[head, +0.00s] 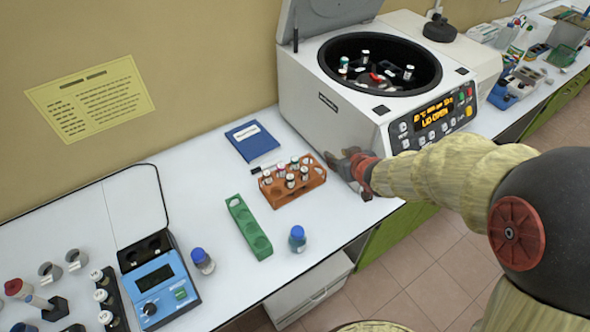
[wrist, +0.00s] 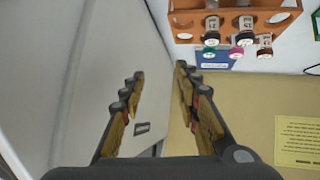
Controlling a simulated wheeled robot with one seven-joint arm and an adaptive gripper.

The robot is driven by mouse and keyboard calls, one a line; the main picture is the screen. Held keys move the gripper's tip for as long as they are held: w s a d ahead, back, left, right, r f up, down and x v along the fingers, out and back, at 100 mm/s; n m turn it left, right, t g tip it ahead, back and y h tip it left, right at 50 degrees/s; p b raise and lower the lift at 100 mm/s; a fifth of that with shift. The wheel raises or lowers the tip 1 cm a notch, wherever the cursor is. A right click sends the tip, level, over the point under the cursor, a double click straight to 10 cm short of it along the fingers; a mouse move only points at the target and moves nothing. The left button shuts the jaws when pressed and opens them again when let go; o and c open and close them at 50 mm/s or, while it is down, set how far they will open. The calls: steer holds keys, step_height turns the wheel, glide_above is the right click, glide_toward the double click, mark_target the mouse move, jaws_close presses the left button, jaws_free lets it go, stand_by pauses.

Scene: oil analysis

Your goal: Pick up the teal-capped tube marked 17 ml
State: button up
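A teal-capped tube (wrist: 209,50) is partly hidden in the orange rack (wrist: 272,4) in the wrist view; its marking cannot be read. The rack also shows in the head view (head: 292,201), holding several white-labelled tubes. Another tube with a teal-looking cap (head: 344,63) stands in the open centrifuge; its marking is too small to read. My gripper (head: 350,162) is just right of the rack, by the centrifuge's front left corner. In the wrist view my gripper (wrist: 159,74) has its fingers apart with nothing between them.
The centrifuge (head: 335,115) stands close to my gripper with its lid up. A blue book (head: 252,142) lies behind the rack and a green rack (head: 248,227) lies left of it. A blue-capped bottle (head: 297,239) stands near the front edge. A blue meter (head: 160,285) is farther left.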

mark_target(296, 160)
steer(key=w+a+f+y, duration=0.1)
steer(key=w+a+f, duration=0.1)
steer(key=a+f, duration=0.1)
steer(key=w+a+f+n+y+b, duration=0.1)
steer(key=w+a+f, duration=0.1)
steer(key=a, duration=0.3)
steer(key=w+a+f+y, duration=0.2)
steer(key=a+f, duration=0.2)
steer(key=shift+w+f+n, duration=0.1)
steer(key=shift+f+n, duration=0.2)
steer(key=shift+n, duration=0.1)
steer(key=shift+c, duration=0.8)
steer(key=c, duration=0.5)
